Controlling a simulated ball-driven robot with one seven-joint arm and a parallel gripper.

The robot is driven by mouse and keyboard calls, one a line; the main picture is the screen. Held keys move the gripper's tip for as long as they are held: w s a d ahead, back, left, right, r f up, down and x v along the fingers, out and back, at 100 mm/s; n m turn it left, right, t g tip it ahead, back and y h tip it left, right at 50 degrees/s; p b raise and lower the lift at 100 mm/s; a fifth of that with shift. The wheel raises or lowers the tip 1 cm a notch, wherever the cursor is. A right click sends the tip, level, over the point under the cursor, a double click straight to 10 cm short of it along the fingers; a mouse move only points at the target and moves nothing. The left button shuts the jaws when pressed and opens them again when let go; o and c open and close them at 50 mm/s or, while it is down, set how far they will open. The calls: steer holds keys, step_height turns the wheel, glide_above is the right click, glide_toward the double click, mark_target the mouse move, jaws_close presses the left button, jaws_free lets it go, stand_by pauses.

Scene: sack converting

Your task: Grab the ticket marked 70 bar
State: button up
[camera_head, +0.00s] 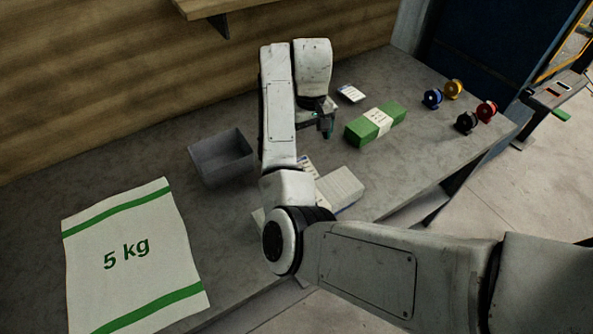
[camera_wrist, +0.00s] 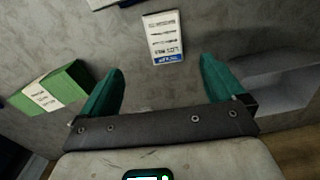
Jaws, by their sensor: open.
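A small white ticket (camera_wrist: 163,32) with a blue band lies flat on the grey table in the wrist view, a little beyond my fingertips and between their lines. Its print is too small to read surely. In the head view, a ticket (camera_head: 306,161) shows partly behind my arm, and another ticket (camera_head: 351,93) lies near the back of the table. I cannot read 70 bar on either. My gripper (camera_wrist: 161,70) is open with nothing between its green fingers. In the head view my gripper (camera_head: 328,130) is above the table, left of the green bundle.
A green banded bundle (camera_head: 361,129) lies right of my gripper. A grey bin (camera_head: 222,158) stands left of my arm. A white stack (camera_head: 343,187) lies at the front, partly hidden. A 5 kg sack (camera_head: 133,250) lies front left. Several coloured spools (camera_head: 432,99) stand at right.

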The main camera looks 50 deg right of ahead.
steer(key=f, duration=0.8)
steer(key=w+f, duration=0.1)
steer(key=f, duration=0.3)
steer(key=shift+w+a, duration=0.1)
steer(key=shift+a, duration=0.1)
steer(key=shift+r, duration=0.1)
steer(key=c, duration=1.2)
